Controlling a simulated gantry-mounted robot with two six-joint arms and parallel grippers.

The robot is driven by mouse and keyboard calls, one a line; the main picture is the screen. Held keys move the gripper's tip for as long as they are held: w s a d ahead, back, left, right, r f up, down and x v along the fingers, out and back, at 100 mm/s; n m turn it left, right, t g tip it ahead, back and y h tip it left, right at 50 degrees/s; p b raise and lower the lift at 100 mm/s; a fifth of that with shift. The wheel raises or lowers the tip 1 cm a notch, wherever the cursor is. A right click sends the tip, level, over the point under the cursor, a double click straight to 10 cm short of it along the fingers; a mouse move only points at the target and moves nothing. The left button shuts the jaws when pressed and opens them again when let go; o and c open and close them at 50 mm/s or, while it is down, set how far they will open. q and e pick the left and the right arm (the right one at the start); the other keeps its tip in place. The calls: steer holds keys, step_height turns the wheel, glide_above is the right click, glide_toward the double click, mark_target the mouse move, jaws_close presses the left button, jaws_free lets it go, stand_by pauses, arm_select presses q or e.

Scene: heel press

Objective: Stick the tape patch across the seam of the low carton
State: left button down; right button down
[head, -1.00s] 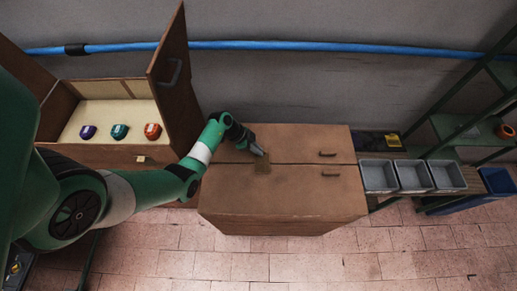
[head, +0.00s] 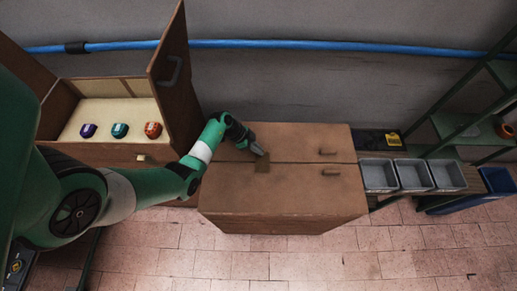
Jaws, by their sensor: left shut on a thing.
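The low carton (head: 300,200) is a wide brown box in the middle of the head view, with a dark seam running left to right across its top. The tape patch (head: 262,167) is a small darker brown square at the seam, left of the carton's middle. My left gripper (head: 261,154) comes down from the upper left, its fingers at the patch's far edge. It is shut on the patch. Whether the patch lies flat against the carton cannot be told. My right gripper is not in view.
An open cabinet (head: 90,153) at left holds a purple, a teal and an orange item; its door (head: 170,80) stands upright beside my arm. Grey bins (head: 413,175) and green shelving (head: 455,130) stand at right. The carton's right top is clear except for two small handles.

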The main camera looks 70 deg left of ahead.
arm_select(q)
steer(key=shift+f+p, duration=0.2)
steer(key=shift+p, duration=0.2)
stand_by(1.2)
steer(key=c, duration=0.9)
jaws_free()
steer(key=shift+o, duration=0.3)
steer(key=o, duration=0.4)
steer(key=shift+r, duration=0.1)
step_height(320, 180, up, 7)
steer(key=p, duration=0.9)
